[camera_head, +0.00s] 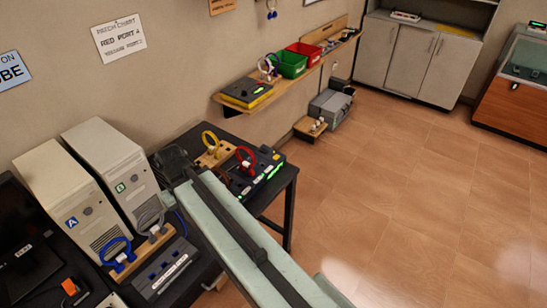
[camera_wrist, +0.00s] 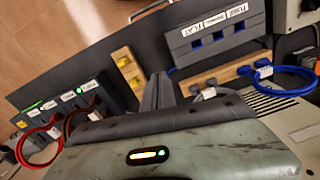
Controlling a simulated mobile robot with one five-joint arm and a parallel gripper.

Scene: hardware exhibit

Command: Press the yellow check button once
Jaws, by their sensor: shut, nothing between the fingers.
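My gripper (camera_wrist: 158,92) is shut and empty, its fingers pointing toward the dark table. In the head view its dark end (camera_head: 172,165) is over the table beside the computer towers. A black box with labels and green lights (camera_wrist: 68,108) lies left of the fingers in the wrist view. It also shows in the head view (camera_head: 262,178). A small yellow spot (camera_wrist: 20,124) is at the box's far left end; I cannot tell whether it is the check button. My gripper is apart from the box. My arm hides part of the table.
A wooden block with yellow parts (camera_wrist: 127,75) stands between the box and a grey port panel (camera_wrist: 215,38). Red and blue cables loop nearby. Two beige towers (camera_head: 110,165) stand at left. A wall shelf (camera_head: 290,80) holds red and green bins. The floor at right is clear.

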